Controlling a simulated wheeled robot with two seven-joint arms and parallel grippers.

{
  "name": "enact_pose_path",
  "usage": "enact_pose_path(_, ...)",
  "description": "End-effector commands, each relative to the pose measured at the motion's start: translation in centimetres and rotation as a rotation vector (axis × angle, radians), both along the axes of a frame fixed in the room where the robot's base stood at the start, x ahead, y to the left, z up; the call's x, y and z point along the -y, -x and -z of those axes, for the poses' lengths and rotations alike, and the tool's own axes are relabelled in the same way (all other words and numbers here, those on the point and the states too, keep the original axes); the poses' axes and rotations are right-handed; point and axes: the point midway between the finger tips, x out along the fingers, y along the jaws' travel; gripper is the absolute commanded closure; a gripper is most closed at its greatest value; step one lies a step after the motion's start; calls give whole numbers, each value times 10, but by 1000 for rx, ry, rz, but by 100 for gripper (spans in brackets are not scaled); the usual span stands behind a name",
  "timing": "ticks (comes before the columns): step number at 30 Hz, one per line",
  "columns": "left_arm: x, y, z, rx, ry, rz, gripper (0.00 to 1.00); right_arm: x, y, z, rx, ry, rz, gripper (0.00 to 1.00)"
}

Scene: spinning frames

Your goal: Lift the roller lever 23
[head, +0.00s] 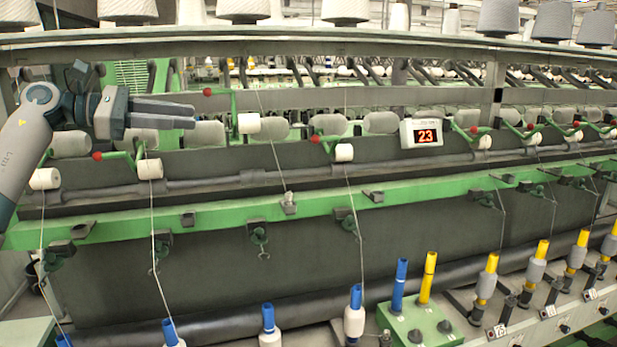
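Green roller levers with red ball knobs line the machine. One lever (331,145) is left of the display and another (462,133) is just right of it. Another lever (233,112) stands raised, its red knob (208,92) near my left gripper. A lower lever (118,156) is below the gripper. I cannot tell which lever is number 23. My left gripper (194,116) points right, just left of the raised lever, apparently empty; its finger gap is unclear. My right gripper is out of view.
A green rail (240,215) runs across the machine below the white rollers. Threads run down to blue bobbins (268,318). A green box (412,322) with blue and yellow tubes is at the bottom. Grey cones (345,10) stand along the top shelf.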

Motion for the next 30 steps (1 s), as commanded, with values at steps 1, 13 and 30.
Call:
enact_pose_path(1, 10, -2, 8, -13, 35, 6, 70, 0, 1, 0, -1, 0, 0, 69)
enact_pose_path(13, 86, -10, 68, -234, 555, 1, 70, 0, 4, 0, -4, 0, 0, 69)
enact_pose_path(30, 71, 9, 229, -871, 1532, -230, 70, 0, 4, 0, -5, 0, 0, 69)
